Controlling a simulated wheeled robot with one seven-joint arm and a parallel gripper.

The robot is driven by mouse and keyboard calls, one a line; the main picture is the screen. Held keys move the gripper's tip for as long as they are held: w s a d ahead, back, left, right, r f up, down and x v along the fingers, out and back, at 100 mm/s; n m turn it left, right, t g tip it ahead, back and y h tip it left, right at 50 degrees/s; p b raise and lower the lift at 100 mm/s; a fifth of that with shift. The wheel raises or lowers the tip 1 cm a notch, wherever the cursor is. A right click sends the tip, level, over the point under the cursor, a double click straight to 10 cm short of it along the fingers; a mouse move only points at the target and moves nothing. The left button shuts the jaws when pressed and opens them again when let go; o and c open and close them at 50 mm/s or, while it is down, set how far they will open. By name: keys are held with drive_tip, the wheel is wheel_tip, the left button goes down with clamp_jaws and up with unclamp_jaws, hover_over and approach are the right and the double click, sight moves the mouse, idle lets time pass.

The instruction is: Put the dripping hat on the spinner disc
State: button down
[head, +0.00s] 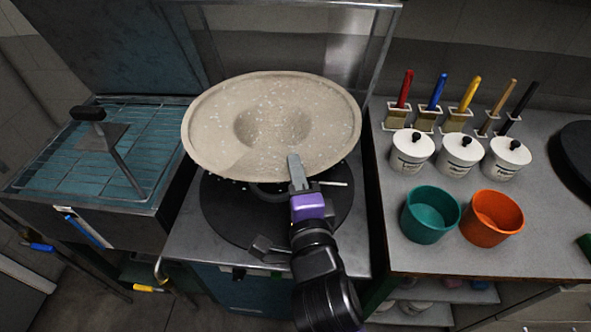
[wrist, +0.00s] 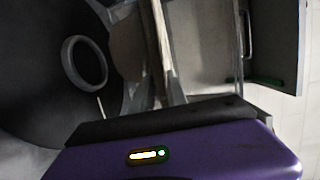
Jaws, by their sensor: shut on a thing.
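The hat (head: 225,115) is beige with a wide oval brim and pale droplets over it. It is held tilted, its hollow toward the head camera, above a round dark disc (head: 225,215) on a metal-topped stand. My gripper (head: 296,172) is shut on the near edge of the brim. In the wrist view the brim (wrist: 161,45) shows edge-on between the fingers. The dark disc also shows in the wrist view (wrist: 35,75), with a grey ring (wrist: 85,62) on it. The hat hides the far part of the disc in the head view.
A teal tank with a wire rack (head: 60,160) and a black-handled tool (head: 95,130) stands at left. The right table holds several brushes, white lidded pots (head: 411,150), a green bowl (head: 430,215) and an orange bowl (head: 491,218). A metal frame rises behind the disc.

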drive_tip(key=shift+f+b, duration=1.4)
drive_tip(key=shift+b, duration=0.4)
drive_tip(key=shift+f+b, duration=1.8)
drive_tip(key=shift+f, duration=0.6)
drive_tip(key=shift+f+b, duration=0.6)
drive_tip(key=shift+b, duration=0.1)
drive_tip(key=c, duration=1.3)
unclamp_jaws()
drive_tip(key=shift+o, duration=0.2)
drive_tip(key=shift+s, duration=0.2)
